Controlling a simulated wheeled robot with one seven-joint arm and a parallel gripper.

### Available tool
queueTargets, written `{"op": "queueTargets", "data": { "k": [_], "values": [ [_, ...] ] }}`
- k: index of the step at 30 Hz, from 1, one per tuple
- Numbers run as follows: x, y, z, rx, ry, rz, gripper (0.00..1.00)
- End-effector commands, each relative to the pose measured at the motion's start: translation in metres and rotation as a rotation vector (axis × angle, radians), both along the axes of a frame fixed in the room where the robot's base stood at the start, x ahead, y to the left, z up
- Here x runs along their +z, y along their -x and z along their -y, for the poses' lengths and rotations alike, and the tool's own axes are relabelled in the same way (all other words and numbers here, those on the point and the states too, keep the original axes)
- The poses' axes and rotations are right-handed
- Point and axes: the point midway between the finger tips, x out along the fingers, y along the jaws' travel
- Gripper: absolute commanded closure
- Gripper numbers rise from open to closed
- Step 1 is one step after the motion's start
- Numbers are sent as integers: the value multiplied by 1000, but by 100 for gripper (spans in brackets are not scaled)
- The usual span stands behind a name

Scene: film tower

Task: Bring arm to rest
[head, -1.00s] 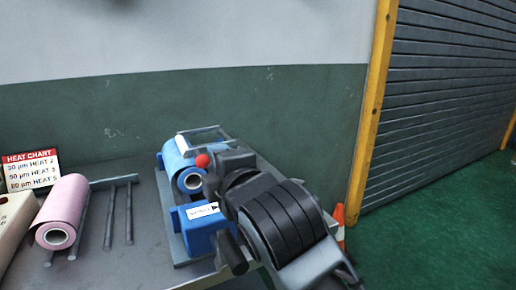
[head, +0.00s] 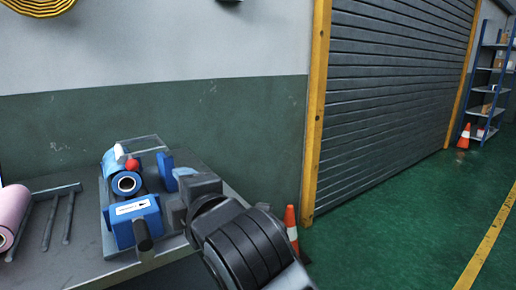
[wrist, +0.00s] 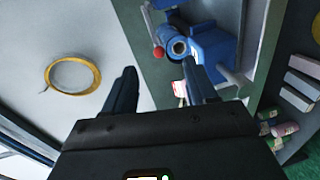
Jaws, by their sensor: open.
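My gripper (head: 172,180) is at the end of my dark arm, just right of the blue laminating-type machine (head: 132,222) on the bench. In the wrist view my gripper (wrist: 160,88) shows two dark fingers spread apart with nothing between them. A blue roll (head: 127,183) sits on the machine beside a red knob (head: 132,164). The machine also shows beyond the fingers in the wrist view (wrist: 212,48). My wrist and arm hide part of the bench's right end.
A pink roll (head: 10,215) lies by metal rails at the left of the grey bench (head: 75,265). An orange cone (head: 291,228) stands beside the bench's right end, close to my arm. A shutter door (head: 390,90) stands behind. Green floor (head: 400,225) is open at right.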

Motion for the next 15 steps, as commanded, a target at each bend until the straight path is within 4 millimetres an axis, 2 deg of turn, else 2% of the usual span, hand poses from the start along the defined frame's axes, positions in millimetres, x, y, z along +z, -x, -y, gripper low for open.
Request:
{"op": "queueTargets", "data": {
  "k": [8, 15],
  "values": [
    [-19, 12, 12, -25, -108, -60, 43],
    [-48, 32, 32, -71, -261, -145, 43]
  ]
}}
